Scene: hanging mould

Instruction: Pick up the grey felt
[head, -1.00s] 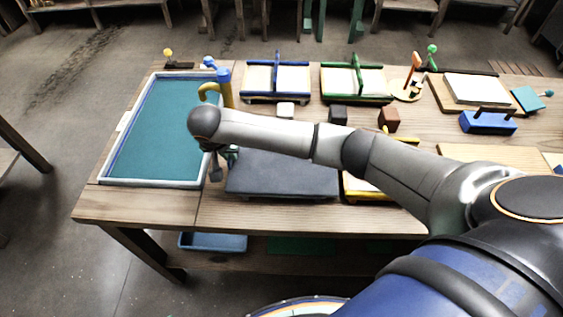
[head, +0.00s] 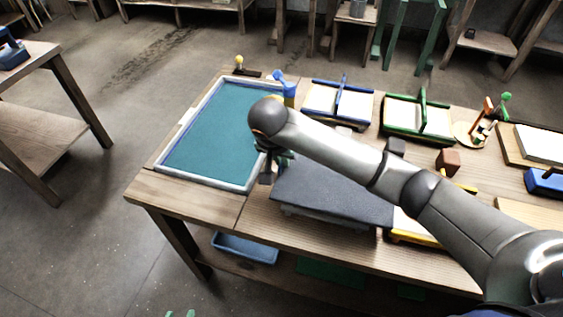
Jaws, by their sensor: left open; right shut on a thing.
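The grey felt (head: 335,193) looks like a flat dark grey sheet on a low stand near the table's front edge. My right arm crosses over it from the right. My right gripper (head: 268,172) points down at the felt's left edge, beside the tray's right rim. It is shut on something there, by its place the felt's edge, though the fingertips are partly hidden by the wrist. The felt looks flat. Two green tips at the bottom edge belong to my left gripper (head: 180,313); it is open, low in front of the table and mostly cut off.
A teal-filled tray (head: 168,178) with a pale rim takes the table's left end. Blue (head: 338,103) and green (head: 418,119) framed boards stand behind, with a brown block (head: 447,160). A blue bin (head: 245,248) is on the lower shelf.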

